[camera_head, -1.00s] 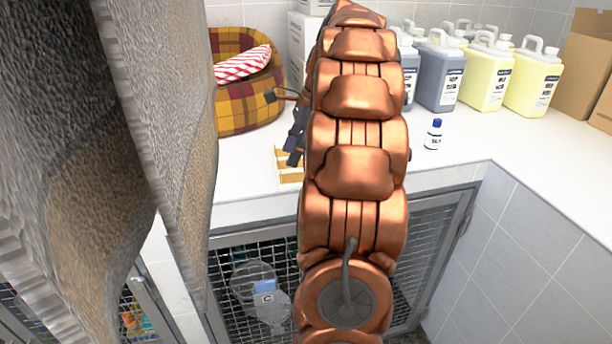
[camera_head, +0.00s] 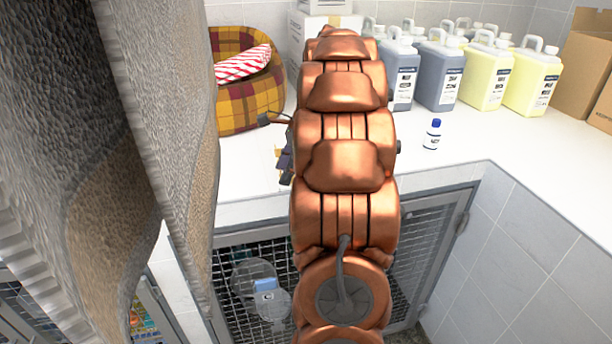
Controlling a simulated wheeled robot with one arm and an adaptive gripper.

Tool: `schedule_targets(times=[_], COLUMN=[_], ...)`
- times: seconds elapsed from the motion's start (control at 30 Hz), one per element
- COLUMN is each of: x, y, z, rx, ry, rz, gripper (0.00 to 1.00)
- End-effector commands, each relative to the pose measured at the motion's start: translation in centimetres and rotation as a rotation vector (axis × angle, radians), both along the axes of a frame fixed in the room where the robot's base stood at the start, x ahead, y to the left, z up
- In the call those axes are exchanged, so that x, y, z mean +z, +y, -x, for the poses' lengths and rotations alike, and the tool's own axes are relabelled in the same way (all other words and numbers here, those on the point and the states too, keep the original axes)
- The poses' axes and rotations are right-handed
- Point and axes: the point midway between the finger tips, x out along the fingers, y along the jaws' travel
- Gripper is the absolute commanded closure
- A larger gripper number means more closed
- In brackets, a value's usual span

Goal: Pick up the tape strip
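My gripper (camera_head: 285,165) shows only as a dark sliver at the left side of my copper-coloured arm, over the front part of the white counter. The arm hides most of it, including its fingertips, so I cannot tell whether it is open or shut or holds anything. I cannot make out a tape strip for certain. A small tan-yellow bit (camera_head: 279,151) shows beside the gripper; the rest of it is hidden.
A plaid pet bed (camera_head: 238,108) with a red-and-white striped towel (camera_head: 243,64) stands at the back left. Several jugs (camera_head: 438,75) line the back right. A small white bottle (camera_head: 432,135) stands on the counter (camera_head: 470,140).

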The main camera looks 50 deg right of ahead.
Motion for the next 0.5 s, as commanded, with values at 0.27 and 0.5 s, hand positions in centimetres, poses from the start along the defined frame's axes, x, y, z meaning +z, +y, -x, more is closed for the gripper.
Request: schedule_targets(times=[0.27, 0.5], x=[0.00, 0.01], y=[0.01, 0.00], z=[0.01, 0.01], rx=[0.000, 0.000], ry=[0.001, 0.001], rz=[-0.001, -0.001], gripper=[0.66, 0.66])
